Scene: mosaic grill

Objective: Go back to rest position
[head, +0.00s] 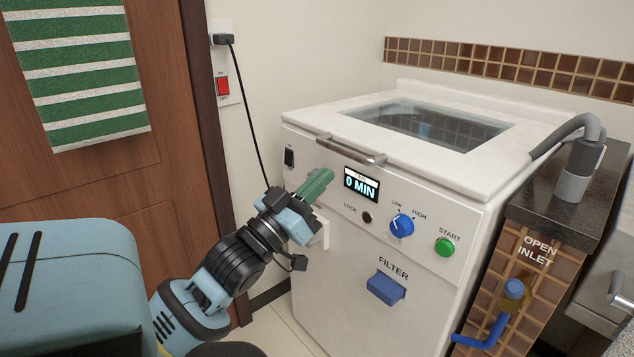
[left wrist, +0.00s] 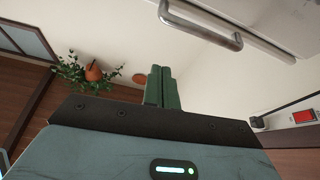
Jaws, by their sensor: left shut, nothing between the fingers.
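My left gripper (head: 317,183) is in front of the upper left part of the white machine (head: 330,280). Its green fingers are shut with nothing between them, and they point up and to the right, just left of the "0 MIN" display (head: 361,184). In the left wrist view the closed fingers (left wrist: 163,85) stand upright in the middle, below a metal handle (left wrist: 200,22). I cannot tell from these views whether the fingertips touch the machine's front. My right gripper is not in view.
The machine has a lid handle (head: 350,150), a blue knob (head: 401,225), a green start button (head: 444,246) and a blue filter tab (head: 385,289). A tiled block (head: 500,270) with a blue valve (head: 490,325) stands at right. A wooden door (head: 110,190) is at left, with a power cord (head: 250,110) beside it.

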